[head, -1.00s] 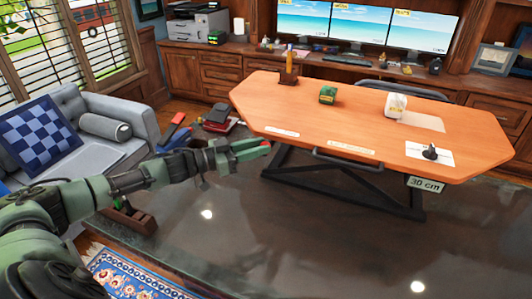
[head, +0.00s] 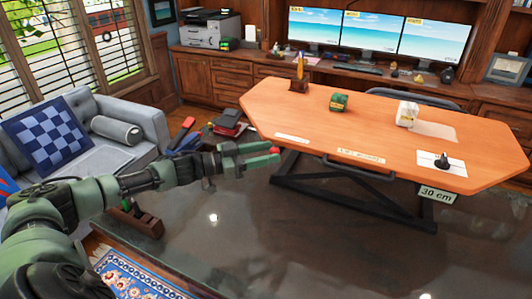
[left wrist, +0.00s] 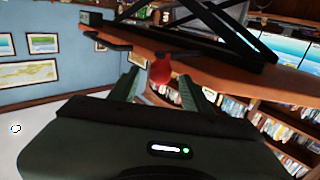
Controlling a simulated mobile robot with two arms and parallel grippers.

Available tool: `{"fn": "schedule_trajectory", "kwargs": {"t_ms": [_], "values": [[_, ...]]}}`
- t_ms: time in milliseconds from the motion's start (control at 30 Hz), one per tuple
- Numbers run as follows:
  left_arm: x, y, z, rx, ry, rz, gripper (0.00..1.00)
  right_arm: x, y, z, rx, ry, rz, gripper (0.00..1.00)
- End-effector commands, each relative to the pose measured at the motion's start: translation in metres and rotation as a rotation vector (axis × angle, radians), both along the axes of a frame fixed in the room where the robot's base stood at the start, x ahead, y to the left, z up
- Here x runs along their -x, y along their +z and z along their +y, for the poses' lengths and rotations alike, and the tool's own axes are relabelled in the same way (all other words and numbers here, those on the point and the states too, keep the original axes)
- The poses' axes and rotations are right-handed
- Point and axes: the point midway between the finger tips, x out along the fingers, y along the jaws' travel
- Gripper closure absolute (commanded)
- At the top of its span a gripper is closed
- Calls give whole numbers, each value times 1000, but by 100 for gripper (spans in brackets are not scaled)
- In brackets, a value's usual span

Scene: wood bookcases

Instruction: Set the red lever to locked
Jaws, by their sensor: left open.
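The red lever's rounded end (left wrist: 162,72) shows in the left wrist view between my left gripper's two green fingers, below the underside of the wooden table. My left gripper (left wrist: 160,80) is open around it, with visible gaps on both sides. In the head view my left gripper (head: 266,153) reaches right to the table's front left edge, and a small red part of the lever (head: 275,150) shows at its fingertips. The lever's shaft and any lock marking are not clear. My right gripper is not in view.
The orange wood table (head: 300,125) stands on a black frame (head: 340,195), with a dark handle (head: 358,172) under its front edge and a "30 cm" label (head: 436,194). A grey sofa (head: 150,125) is at left.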

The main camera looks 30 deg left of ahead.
Motion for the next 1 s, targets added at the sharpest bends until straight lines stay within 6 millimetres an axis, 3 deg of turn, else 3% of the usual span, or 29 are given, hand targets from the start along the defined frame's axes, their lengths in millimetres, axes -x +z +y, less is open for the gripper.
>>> {"fn": "schedule_trajectory", "kwargs": {"t_ms": [500,1000], "values": [[55,-2,43,-3,1,5,52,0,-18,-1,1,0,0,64],[61,0,47,-1,1,0,52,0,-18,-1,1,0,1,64]]}}
